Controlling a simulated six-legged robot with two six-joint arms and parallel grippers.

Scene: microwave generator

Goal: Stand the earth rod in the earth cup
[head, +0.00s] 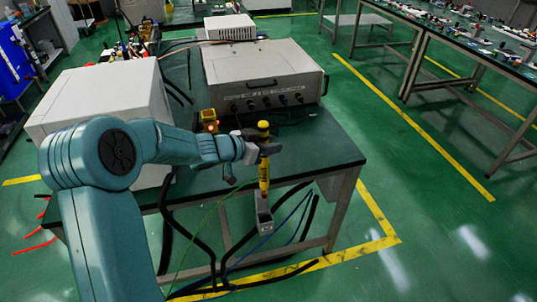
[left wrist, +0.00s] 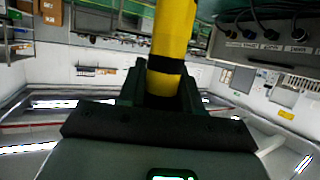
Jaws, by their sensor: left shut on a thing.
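The yellow earth rod (head: 264,172) with dark bands stands nearly upright at the table's front edge. My left gripper (head: 263,148) is shut around its upper part. In the left wrist view, the rod (left wrist: 174,35) runs up from between the fingers of my left gripper (left wrist: 163,88). The earth cup (head: 264,222) is a narrow grey open-topped box at the front of the table. The rod's reddish lower end shows at the cup's mouth in the head view; I cannot tell whether it is inside or just above. My right gripper is not in view.
The grey generator unit (head: 262,75) with knobs and cables stands at the back of the dark table (head: 330,150). A large white box (head: 95,95) is at left. A small yellow device (head: 209,121) with a red light sits behind my gripper. Cables hang around the cup.

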